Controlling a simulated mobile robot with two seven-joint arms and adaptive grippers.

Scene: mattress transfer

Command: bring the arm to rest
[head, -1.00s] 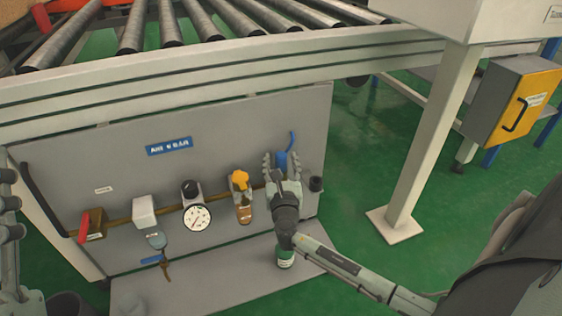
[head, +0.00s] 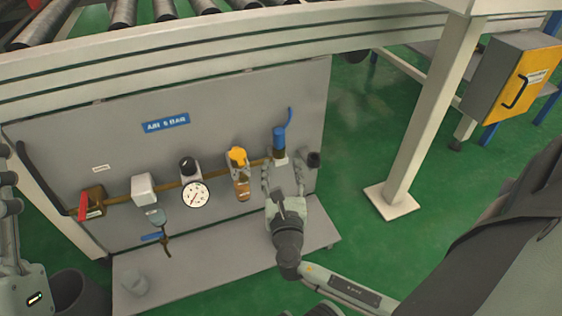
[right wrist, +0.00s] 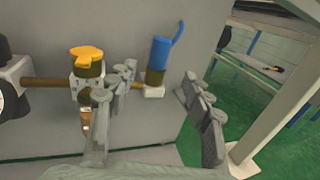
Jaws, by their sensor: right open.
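My right gripper (head: 284,180) is open in front of the grey panel, just below the blue coupling (head: 279,141) with its blue hose. In the right wrist view the two fingers (right wrist: 165,105) stand apart, with the blue coupling (right wrist: 159,60) showing beyond the gap between them. I see nothing held in them. My right arm comes in from the lower right. At the left edge of the head view, part of my left arm shows, but its gripper does not.
The grey panel (head: 120,150) carries a red-handled valve (head: 85,205), a gauge (head: 196,194) and a yellow-topped unit (head: 238,158). A roller conveyor (head: 170,8) runs above. A post (head: 412,135) and a yellow cabinet (head: 515,95) stand to the right. Green floor (head: 345,200) is open between panel and post.

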